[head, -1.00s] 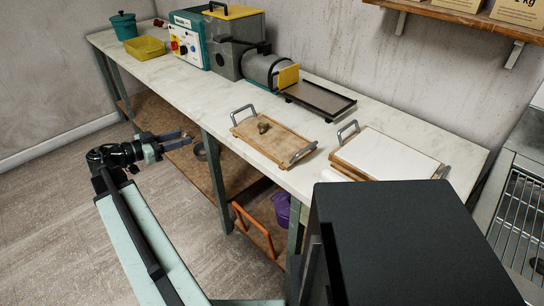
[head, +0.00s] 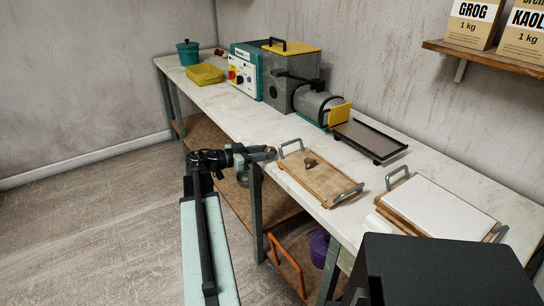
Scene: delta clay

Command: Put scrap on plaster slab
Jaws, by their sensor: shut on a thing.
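My gripper (head: 264,153) is at the front edge of the bench, left of the wooden board. It is shut on a small brownish piece, apparently the scrap (head: 270,149), mostly hidden by the fingers. The plaster slab (head: 440,203) is a flat white block on a wooden base with grey handles, to the right on the bench. Its top looks bare. My gripper is well to the left of it, apart from it.
A wooden board (head: 331,187) with grey handles and a small brown lump (head: 310,162) lies between my gripper and the slab. A grey machine (head: 296,83) and a dark tray (head: 368,140) stand behind. A yellow basket (head: 204,75) is far left.

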